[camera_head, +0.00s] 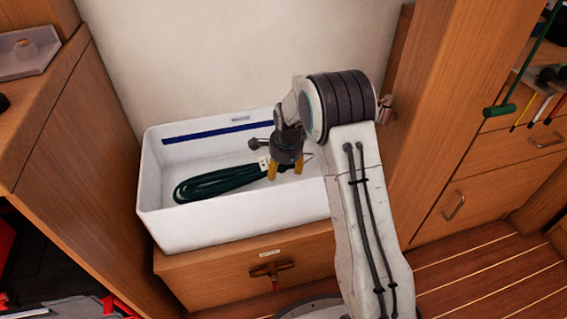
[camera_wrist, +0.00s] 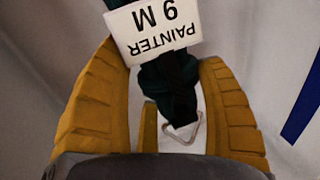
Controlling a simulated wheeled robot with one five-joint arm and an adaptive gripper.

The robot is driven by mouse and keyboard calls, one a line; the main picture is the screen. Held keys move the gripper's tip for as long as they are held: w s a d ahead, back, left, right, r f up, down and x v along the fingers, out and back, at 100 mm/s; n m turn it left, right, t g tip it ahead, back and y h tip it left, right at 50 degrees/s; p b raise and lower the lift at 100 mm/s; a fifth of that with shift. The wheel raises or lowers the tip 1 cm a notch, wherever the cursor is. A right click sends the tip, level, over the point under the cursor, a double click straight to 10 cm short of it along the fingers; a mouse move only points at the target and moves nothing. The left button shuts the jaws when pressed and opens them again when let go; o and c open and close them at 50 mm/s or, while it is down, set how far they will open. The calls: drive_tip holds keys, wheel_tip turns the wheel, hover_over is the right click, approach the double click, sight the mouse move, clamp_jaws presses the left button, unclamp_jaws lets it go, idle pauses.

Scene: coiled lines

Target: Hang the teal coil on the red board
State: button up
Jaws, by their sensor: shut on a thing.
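The teal coil (camera_head: 215,183) is a dark green-teal bundle of line lying in the white bin (camera_head: 235,222). My gripper (camera_head: 286,171) reaches down into the bin at the coil's right end. In the wrist view, the orange fingers stand on both sides of the coil's dark bound end (camera_wrist: 172,85), and I am shut on it. A white tag (camera_wrist: 152,28) reading "PAINTER 9 M" and a triangular metal ring (camera_wrist: 186,132) are at this end. I cannot make out a red board for certain in either view.
The bin stands on a wooden locker (camera_head: 225,274) with a handle on its front. Wooden cabinets rise on the left (camera_head: 75,150) and right (camera_head: 450,120). Red items (camera_head: 6,250) show at the left edge. Slatted floor (camera_head: 475,280) is clear at lower right.

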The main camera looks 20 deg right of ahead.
sight(283, 176)
drive_tip(key=shift+f+b, duration=0.65)
drive_tip(key=shift+f, duration=1.5)
drive_tip(key=o, duration=1.3)
drive_tip(key=shift+c, duration=0.2)
